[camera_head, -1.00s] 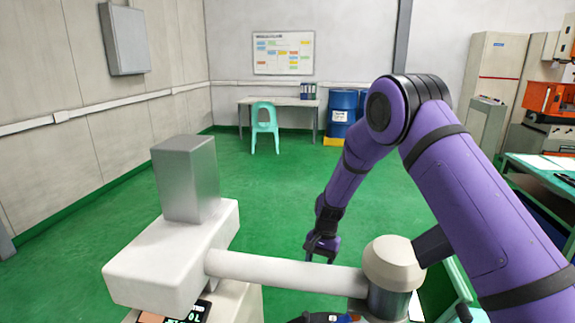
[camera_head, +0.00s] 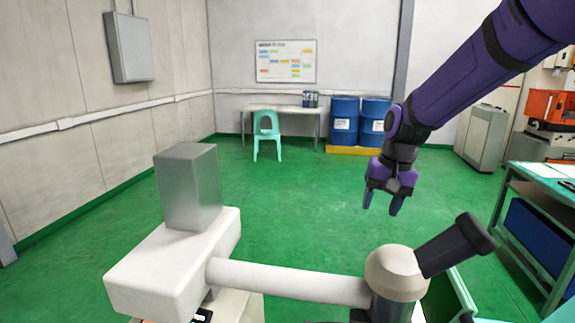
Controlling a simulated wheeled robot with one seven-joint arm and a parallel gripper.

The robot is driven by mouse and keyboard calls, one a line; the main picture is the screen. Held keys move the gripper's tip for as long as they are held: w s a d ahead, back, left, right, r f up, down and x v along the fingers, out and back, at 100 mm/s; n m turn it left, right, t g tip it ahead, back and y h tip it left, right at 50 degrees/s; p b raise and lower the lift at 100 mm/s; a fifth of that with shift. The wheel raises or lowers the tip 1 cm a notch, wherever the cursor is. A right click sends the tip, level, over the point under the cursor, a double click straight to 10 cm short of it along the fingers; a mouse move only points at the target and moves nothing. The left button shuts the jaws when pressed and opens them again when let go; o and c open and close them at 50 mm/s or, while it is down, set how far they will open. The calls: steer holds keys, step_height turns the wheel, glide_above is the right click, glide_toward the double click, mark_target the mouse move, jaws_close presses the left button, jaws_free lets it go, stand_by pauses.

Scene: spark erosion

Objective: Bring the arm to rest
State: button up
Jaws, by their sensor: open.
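My purple arm (camera_head: 480,72) reaches in from the upper right and slopes down to the left. My gripper (camera_head: 381,207) hangs at its end with the fingers pointing down. It is open, with a gap between its two fingers and nothing held. It hangs over the green floor, in front of the blue drums in the picture and above the white horizontal bar.
A white block with a grey metal block (camera_head: 188,187) and a bar with a black handle (camera_head: 455,245) fill the near foreground. A teal workbench (camera_head: 535,170) stands at right. A chair (camera_head: 267,136), table (camera_head: 240,108) and blue drums (camera_head: 344,122) are far back. Mid-floor is clear.

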steer(key=s+d+r+n+t+h, duration=0.1)
steer(key=s+d+r, duration=0.4)
steer(key=s, duration=0.8)
steer(key=s+d+r+n+t+h, duration=0.1)
steer(key=s+d+r+t, duration=0.2)
steer(key=s, duration=1)
step_height(320, 180, up, 2)
steer(key=shift+s+d+r+t, duration=0.15)
steer(key=shift+s+d+t, duration=0.25)
steer(key=shift+d, duration=0.55)
steer(key=shift+w, duration=0.1)
steer(key=shift+c, duration=1)
